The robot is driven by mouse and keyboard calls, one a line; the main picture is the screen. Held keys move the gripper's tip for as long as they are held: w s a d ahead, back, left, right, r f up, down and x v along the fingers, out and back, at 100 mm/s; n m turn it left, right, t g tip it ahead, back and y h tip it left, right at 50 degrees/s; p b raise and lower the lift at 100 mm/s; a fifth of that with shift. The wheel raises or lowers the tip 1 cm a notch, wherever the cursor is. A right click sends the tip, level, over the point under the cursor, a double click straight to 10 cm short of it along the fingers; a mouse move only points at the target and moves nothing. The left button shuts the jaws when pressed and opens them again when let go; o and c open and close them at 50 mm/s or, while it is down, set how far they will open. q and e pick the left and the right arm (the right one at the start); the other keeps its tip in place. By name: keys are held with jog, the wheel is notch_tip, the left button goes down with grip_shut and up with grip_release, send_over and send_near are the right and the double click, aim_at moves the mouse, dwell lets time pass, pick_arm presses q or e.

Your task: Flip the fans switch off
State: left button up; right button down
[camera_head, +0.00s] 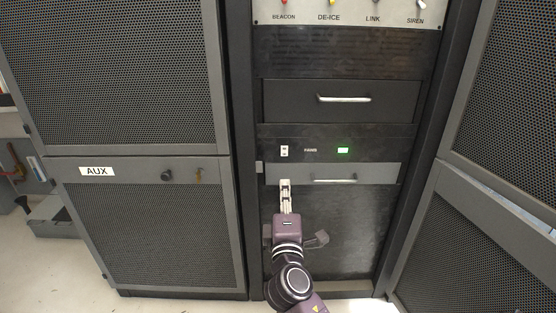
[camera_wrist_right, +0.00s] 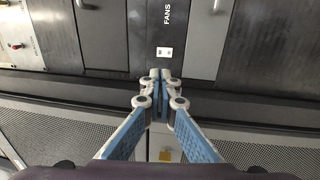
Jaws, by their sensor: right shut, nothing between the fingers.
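The fans switch (camera_head: 284,151) is a small white rocker on a dark panel in the middle rack. A small label sits to its right, and a green lit indicator (camera_head: 343,150) is further right. In the right wrist view the switch (camera_wrist_right: 164,51) shows next to the "FANS" label (camera_wrist_right: 167,14). My right gripper (camera_head: 285,183) is shut and empty, below the switch in the head view. In the wrist view its closed fingertips (camera_wrist_right: 161,76) appear just short of the switch; I cannot tell the exact gap. Which way the rocker is tipped is too small to tell. My left gripper is not in view.
A drawer with a handle (camera_head: 344,99) is above the switch panel, and a grey drawer (camera_head: 385,173) is below it. Switches marked BEACON, DE-ICE, LINK and SIREN are on the top panel (camera_head: 345,17). The AUX cabinet (camera_head: 140,170) stands left; a mesh door (camera_head: 505,90) stands right.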

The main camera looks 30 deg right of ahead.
send_near(284, 149)
jog(key=b+x, duration=0.1)
jog(key=x, duration=0.5)
jog(key=shift+w, duration=0.1)
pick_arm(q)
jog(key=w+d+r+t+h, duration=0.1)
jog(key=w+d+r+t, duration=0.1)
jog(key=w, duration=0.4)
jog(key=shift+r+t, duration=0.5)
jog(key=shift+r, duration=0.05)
pick_arm(e)
jog(key=shift+w+d+r, duration=0.1)
jog(key=shift+w+d, duration=0.1)
jog(key=shift+w, duration=0.2)
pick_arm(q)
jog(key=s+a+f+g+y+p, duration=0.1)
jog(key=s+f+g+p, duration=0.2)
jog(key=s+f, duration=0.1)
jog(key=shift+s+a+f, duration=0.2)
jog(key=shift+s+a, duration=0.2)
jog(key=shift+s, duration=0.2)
pick_arm(e)
jog(key=shift+w+d+r, duration=0.15)
jog(key=shift+w, duration=0.05)
